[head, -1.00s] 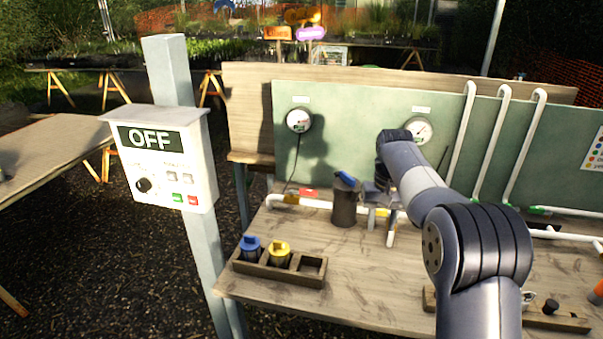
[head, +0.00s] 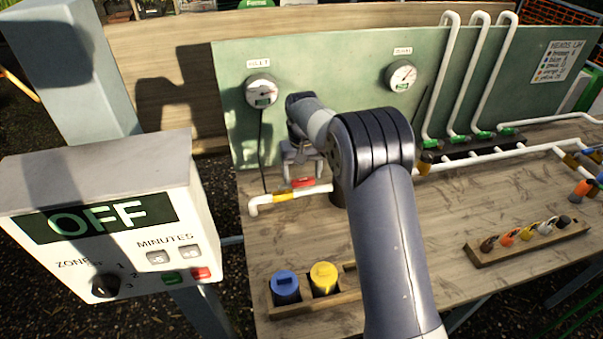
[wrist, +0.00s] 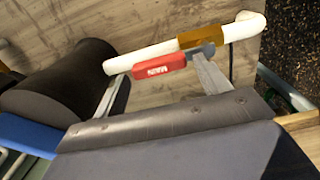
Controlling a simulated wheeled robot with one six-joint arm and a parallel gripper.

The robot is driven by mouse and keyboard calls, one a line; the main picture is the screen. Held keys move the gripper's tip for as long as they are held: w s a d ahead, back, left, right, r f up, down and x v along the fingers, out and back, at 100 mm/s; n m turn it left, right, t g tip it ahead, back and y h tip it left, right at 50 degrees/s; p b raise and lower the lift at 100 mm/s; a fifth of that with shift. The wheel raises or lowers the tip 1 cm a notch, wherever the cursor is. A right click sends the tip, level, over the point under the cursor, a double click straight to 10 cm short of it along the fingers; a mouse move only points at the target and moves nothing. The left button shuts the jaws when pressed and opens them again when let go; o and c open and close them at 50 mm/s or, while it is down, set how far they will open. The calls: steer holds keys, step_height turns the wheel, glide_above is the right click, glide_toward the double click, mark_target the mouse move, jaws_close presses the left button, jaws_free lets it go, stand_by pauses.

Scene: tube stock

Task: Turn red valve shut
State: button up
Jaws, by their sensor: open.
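The red valve handle (head: 303,182), lettered "MAIN", lies roughly along the white pipe (head: 258,205) at the left of the bench. In the wrist view the handle (wrist: 158,68) reaches left from a grey valve body beside an orange-brown band (wrist: 203,36). My gripper (head: 300,168) is over the handle with its fingers pointing down. In the wrist view my gripper (wrist: 160,75) is open, one finger towards each end of the handle. I cannot tell whether either finger touches it.
A dark canister with a blue part (wrist: 62,75) stands close to the left finger in the wrist view. The green panel (head: 330,85) with gauges rises behind the pipe. A wooden holder with blue (head: 285,288) and yellow caps (head: 324,278) is at the front. The control box reads OFF (head: 97,217).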

steer(key=shift+f, duration=0.6)
steer(key=c, duration=1.1)
steer(key=shift+s+d, duration=0.1)
steer(key=shift+s, duration=0.05)
steer(key=s+a+m+b, duration=0.1)
steer(key=s+a+m, duration=0.1)
steer(key=m, duration=0.7)
steer(key=s+a+m+b, duration=0.1)
steer(key=s+a+m, duration=0.1)
steer(key=s+m, duration=0.3)
steer(key=shift+s+a+m, duration=0.15)
steer(key=shift+m, duration=1.85)
